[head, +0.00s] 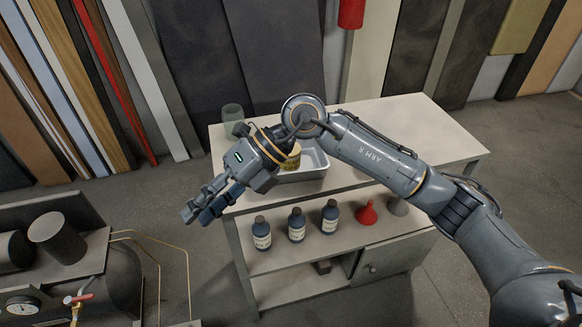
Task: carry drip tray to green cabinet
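A pale grey tray (312,174), likely the drip tray, sits on the top of a pale workbench (420,118). My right arm crosses in front of it and hides part of it. My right gripper (206,209) is left of the tray and in front of the bench's left edge, pointing down and left. Its fingers lie close together in this view, and I cannot tell whether they are open or shut. I see nothing held between them. My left gripper is not in view. No green cabinet can be made out.
A yellow-labelled tin (293,160) is at the tray. A greenish glass (232,113) stands at the bench's back left corner. Below, a shelf holds several dark bottles (296,225) and a red funnel (367,213). Machinery with a gauge (20,307) is at the lower left. Floor between is clear.

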